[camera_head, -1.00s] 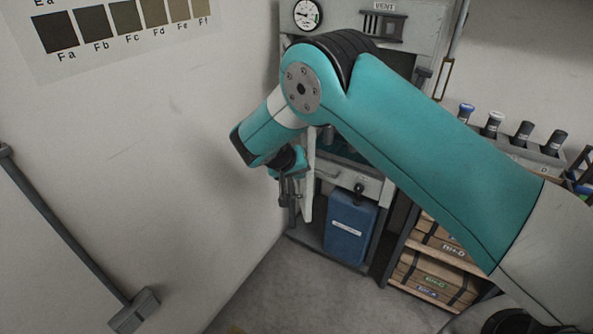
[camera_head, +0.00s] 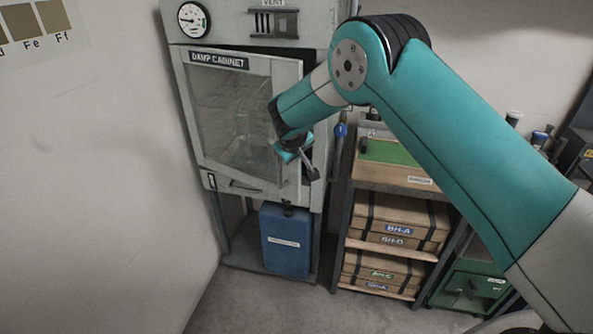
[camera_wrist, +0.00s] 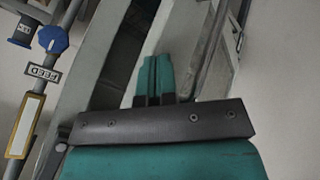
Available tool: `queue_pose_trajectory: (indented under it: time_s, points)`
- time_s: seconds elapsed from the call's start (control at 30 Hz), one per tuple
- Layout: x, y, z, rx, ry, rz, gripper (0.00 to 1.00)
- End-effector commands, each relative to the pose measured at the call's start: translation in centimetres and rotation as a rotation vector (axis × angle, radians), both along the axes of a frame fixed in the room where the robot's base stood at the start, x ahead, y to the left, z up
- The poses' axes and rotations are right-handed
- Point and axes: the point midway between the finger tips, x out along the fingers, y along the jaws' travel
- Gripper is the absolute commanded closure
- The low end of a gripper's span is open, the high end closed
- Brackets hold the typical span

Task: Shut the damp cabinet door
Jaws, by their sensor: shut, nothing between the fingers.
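The damp cabinet (camera_head: 312,110) stands against the left wall. Its windowed door (camera_head: 188,100), labelled DAMP CABINET, hinges at the left and is slightly ajar, with a dark gap along its top and right side. My gripper (camera_head: 308,168) is at the door's free right edge, fingers shut and empty. In the wrist view the shut teal fingers (camera_wrist: 155,75) point at the area between the grey cabinet frame (camera_wrist: 95,75) and the door (camera_wrist: 212,68). I cannot tell whether they touch the door. My arm hides part of the door's right edge.
A blue container (camera_head: 285,240) stands below the cabinet. A shelf rack (camera_head: 395,188) with labelled boxes is close to its right. A pipe with a blue knob (camera_wrist: 53,40) runs beside the cabinet frame. Floor in front is clear.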

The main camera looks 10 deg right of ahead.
Motion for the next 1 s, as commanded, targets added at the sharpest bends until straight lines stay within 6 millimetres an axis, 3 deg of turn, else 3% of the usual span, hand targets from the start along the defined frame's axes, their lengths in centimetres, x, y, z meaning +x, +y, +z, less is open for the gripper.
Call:
queue_pose_trajectory:
  time_s: [0.2,0.4,1.0]
  points:
    - [4.0,-2.8,-0.2,0.001,-0.002,0.114,1.00]
    - [5.9,-4.2,-0.1,-0.001,-0.001,0.169,1.00]
    - [6.4,-4.5,0.0,0.000,0.001,0.186,1.00]
